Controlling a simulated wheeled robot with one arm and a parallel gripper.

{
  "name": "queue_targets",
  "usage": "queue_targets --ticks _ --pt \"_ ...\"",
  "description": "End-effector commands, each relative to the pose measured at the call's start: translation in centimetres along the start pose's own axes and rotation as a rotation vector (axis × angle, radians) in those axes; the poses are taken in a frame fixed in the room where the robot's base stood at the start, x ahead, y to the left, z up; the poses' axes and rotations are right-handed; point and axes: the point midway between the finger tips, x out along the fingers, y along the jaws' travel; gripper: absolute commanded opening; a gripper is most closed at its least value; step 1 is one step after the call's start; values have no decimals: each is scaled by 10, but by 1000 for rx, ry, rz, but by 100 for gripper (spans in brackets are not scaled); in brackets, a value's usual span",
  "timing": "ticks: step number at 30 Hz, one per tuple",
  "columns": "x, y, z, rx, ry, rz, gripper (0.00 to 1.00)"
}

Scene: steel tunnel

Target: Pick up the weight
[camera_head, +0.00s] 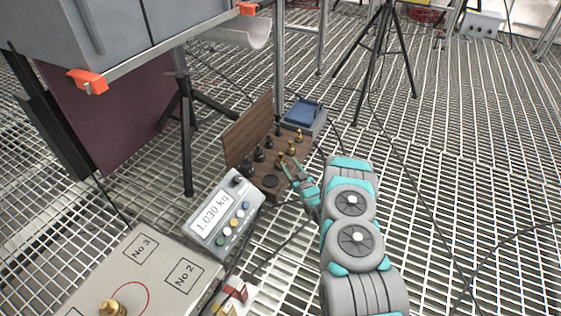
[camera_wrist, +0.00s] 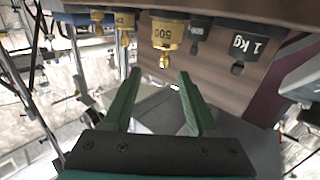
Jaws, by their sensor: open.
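A wooden weight box (camera_head: 262,182) with a raised lid stands on the grating and holds several black and brass weights. In the wrist view, where the box hangs from the top, a brass weight marked 500 (camera_wrist: 166,38) is near the fingertips. A black 1 Kg weight (camera_wrist: 238,48) is to its right, and smaller brass weights (camera_wrist: 125,22) are to its left. My gripper (camera_head: 292,174) is at the right side of the box, beside the brass weights. Its green fingers (camera_wrist: 155,88) are open with no weight between them. Which weight is meant cannot be told.
A scale display (camera_head: 222,214) reads 1.030 kg. In front is a grey platform (camera_head: 180,270) marked No 2 and No 3, bearing a brass weight (camera_head: 112,307). A blue-topped box (camera_head: 303,112) stands behind the weight box.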

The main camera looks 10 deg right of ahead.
Motion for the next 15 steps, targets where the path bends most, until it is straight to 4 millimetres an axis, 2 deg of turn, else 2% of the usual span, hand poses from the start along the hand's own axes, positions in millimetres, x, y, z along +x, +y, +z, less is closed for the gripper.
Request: queue_targets --ticks 15 --pt "41 -5 3 -1 5 -4 58"
